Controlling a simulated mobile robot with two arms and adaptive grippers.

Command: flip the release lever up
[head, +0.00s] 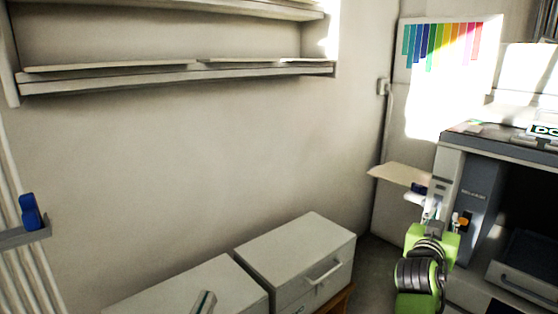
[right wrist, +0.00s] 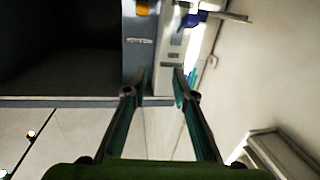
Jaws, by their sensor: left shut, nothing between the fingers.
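A grey machine (head: 482,190) stands at the right with an orange part (head: 464,222) on its front. A dark blue part (head: 419,188) sits beside it under a beige tray. In the right wrist view the orange part (right wrist: 143,8) and blue part (right wrist: 188,20) show at the top, beyond my fingertips. I cannot tell which is the release lever. My right gripper (head: 430,212) is in front of the machine's left side; in the wrist view (right wrist: 160,76) its fingers are apart and empty.
White cabinets (head: 296,248) stand low along the wall. A beige tray (head: 400,176) juts left from the machine. Another blue piece (head: 30,210) sits on a grey bar at far left. Shelves (head: 180,78) hang above. The machine's dark opening (right wrist: 60,45) is left in the wrist view.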

